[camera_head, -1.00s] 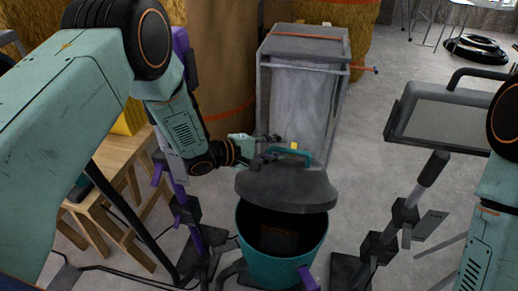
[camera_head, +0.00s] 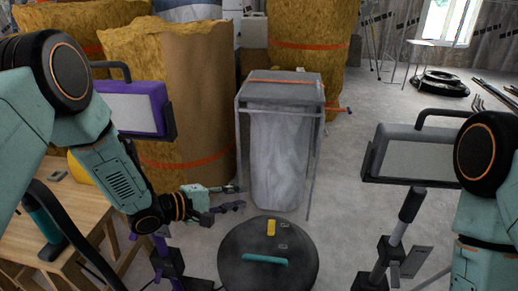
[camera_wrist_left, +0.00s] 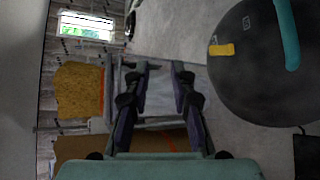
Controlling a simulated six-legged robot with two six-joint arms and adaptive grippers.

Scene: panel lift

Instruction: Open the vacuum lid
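The vacuum lid (camera_head: 290,273) is a dark round disc with a teal handle (camera_head: 266,261) and a yellow latch (camera_head: 271,227), at the bottom middle of the head view. Its top faces up, and no opening shows around it. The vacuum's teal drum is out of sight. My left gripper (camera_head: 241,197) is open and empty, beyond and left of the lid, apart from it. In the left wrist view the open fingers (camera_wrist_left: 160,70) have nothing between them, and the lid (camera_wrist_left: 258,92) lies to their right. My right gripper is not in view.
A grey bag on a frame (camera_head: 280,150) stands behind the lid. Straw-coloured rolls (camera_head: 150,50) stand behind my left arm. A wooden table (camera_head: 75,225) is at the left. Lamps on stands flank the lid: purple (camera_head: 135,110) left, grey (camera_head: 420,155) right.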

